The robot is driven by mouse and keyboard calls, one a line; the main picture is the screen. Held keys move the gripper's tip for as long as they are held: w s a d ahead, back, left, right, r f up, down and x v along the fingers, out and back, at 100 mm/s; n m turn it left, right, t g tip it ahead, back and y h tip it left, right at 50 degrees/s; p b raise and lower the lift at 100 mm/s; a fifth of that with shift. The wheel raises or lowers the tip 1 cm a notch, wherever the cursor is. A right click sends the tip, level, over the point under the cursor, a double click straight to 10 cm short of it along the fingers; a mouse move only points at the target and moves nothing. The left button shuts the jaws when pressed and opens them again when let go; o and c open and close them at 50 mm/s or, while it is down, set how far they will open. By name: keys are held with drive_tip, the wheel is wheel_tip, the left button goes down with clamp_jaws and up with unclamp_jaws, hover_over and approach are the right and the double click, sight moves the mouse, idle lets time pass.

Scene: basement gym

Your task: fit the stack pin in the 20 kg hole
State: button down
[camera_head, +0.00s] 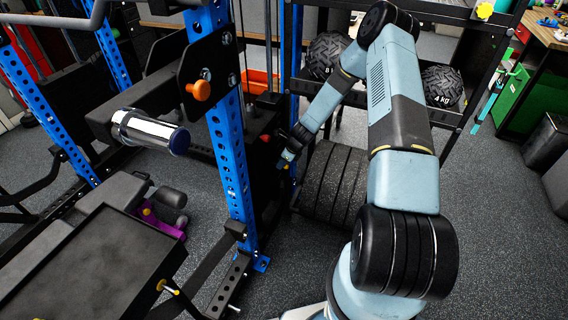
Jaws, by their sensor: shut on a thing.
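My gripper (285,161) is at the end of my arm, low beside the dark weight stack (264,175) behind the blue upright. It is small and dark here, and its fingers are shut on what I take to be the stack pin. The pin itself cannot be made out between the fingers. A small red spot (265,138) shows on the stack just left of my gripper; I cannot tell what it is. The stack's hole labels, including the 20 kg one, are not readable. Whether the pin touches the stack cannot be told.
A blue upright (229,150) with an orange knob (200,90) stands left of the stack. Black bumper plates (333,182) stand right of my gripper, below a rack with medicine balls (441,86). A black bench (85,262) fills the lower left.

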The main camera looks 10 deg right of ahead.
drive_tip(key=shift+w+a+r, duration=0.1)
drive_tip(key=shift+w+a, duration=0.15)
drive_tip(key=shift+a, duration=0.1)
